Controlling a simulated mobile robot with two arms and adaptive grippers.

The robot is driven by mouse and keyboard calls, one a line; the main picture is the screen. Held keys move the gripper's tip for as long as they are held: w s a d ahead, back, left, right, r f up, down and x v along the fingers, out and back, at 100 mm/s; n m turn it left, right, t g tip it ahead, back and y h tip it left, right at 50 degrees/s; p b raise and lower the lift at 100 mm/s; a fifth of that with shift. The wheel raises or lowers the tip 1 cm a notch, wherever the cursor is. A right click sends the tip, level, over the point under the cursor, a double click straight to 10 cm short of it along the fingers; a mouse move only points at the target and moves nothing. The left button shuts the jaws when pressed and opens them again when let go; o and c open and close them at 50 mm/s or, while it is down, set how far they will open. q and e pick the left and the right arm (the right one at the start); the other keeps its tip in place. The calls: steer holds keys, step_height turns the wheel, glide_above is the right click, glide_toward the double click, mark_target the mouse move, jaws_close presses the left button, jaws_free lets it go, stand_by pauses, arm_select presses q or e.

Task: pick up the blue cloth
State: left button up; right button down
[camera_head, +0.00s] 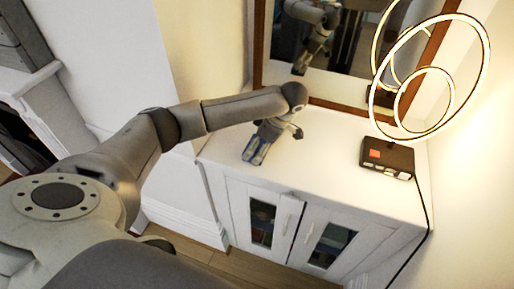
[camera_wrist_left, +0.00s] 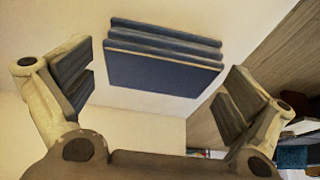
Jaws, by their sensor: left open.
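The blue cloth (camera_head: 256,151) is folded and lies on the white cabinet top, near its left front part. In the left wrist view the cloth (camera_wrist_left: 163,60) shows as a layered dark blue stack. My left gripper (camera_head: 277,133) is over the cabinet top close to the cloth and partly covers it in the head view. In the wrist view the left gripper (camera_wrist_left: 157,90) is open and empty, with one finger on each side and the cloth ahead between them. My right gripper is not in view.
The white cabinet (camera_head: 340,180) has two glazed doors. A ring lamp (camera_head: 443,85) with lit loops stands at its right, by a dark box (camera_head: 387,157). A wood-framed mirror (camera_head: 345,55) stands behind and reflects my arm. The middle of the top is clear.

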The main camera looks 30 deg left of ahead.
arm_select(q)
steer(key=shift+c, duration=0.4)
steer(key=c, duration=0.8)
steer(key=shift+r, duration=0.1)
steer(key=shift+w+r+b, duration=0.1)
steer(key=shift+r+b, duration=0.25)
steer(key=shift+r, duration=0.2)
steer(key=r, duration=0.1)
steer(key=s+r, duration=0.1)
steer(key=r+b, duration=0.1)
steer(key=r, duration=0.1)
steer(key=shift+s+d, duration=0.4)
steer(key=s+d+r+p, duration=0.2)
steer(key=s+d+r, duration=0.3)
steer(key=s, duration=0.6)
step_height(320, 180, up, 3)
steer(key=shift+f, duration=0.1)
steer(key=shift+d, duration=0.1)
